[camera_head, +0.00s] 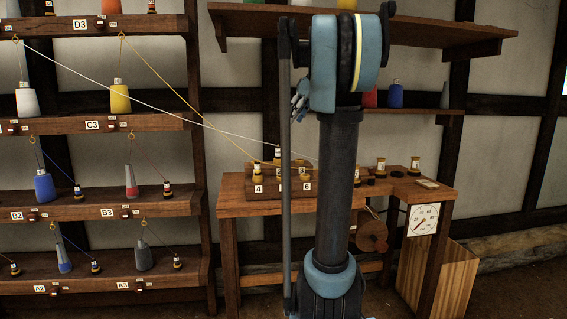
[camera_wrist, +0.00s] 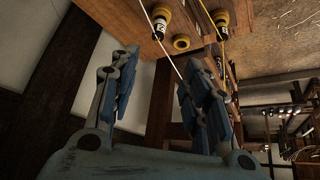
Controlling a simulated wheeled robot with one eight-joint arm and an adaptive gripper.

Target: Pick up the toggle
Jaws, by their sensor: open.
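My gripper (camera_head: 300,102) shows in the head view as small blue fingers left of my arm, in front of the wall and above the bench. I cannot tell for certain which thing is the toggle. Small dark red fittings, such as one beside the B3 label (camera_head: 126,214), sit on the shelf fronts; they are too small to make out. A flat tan piece (camera_head: 427,184) lies at the bench's right end.
The bench (camera_head: 240,208) carries a numbered block (camera_head: 259,197) with yellow bobbins. A white cord (camera_head: 205,122) and a yellow cord (camera_head: 165,75) stretch from the left shelves toward it. In the wrist view, the white cord (camera_wrist: 168,55) passes near the right finger. A dial (camera_head: 422,219) hangs at right.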

